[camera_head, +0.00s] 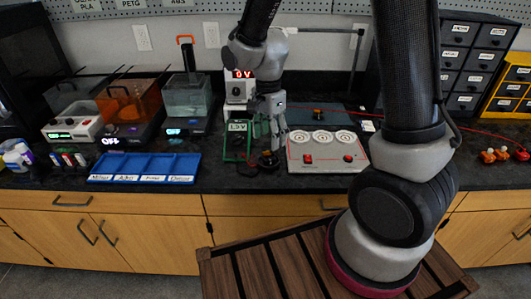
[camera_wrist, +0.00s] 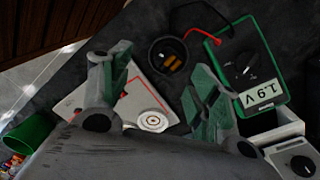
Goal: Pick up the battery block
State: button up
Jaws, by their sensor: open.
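In the wrist view the block (camera_wrist: 244,64) lies right of my right finger, with a dial and with red and black leads. The leads run to a round black holder (camera_wrist: 167,54) with brass-coloured contacts. My gripper (camera_head: 270,140) points down beside the block, to its right. In the wrist view my gripper (camera_wrist: 163,88) is open and nothing shows gripped. The round holder shows beyond and between the fingers. Contact with the counter cannot be told.
A white panel with round dials (camera_head: 325,153) lies right of my gripper. A white meter reading 0 V (camera_head: 239,88) stands behind the block. A blue labelled tray (camera_head: 145,168) is to the left. A red cable (camera_head: 455,131) crosses the counter at right.

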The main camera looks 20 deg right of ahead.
aim_at(269, 153)
jog(key=shift+w+a+r+m, duration=0.1)
jog(key=shift+w+m, duration=0.15)
jog(key=shift+m, duration=0.35)
jog(key=shift+w+a+r+m, duration=0.1)
jog(key=shift+w+m, duration=0.15)
jog(key=shift+m, duration=0.35)
jog(key=shift+w+f+m+t, duration=0.15)
jog(key=shift+m+t, duration=0.15)
jog(key=shift+m, duration=0.7)
jog(key=f, duration=0.7)
jog(key=shift+d+f, duration=0.35)
jog(key=c, duration=1.2)
jog(key=shift+r, duration=0.1)
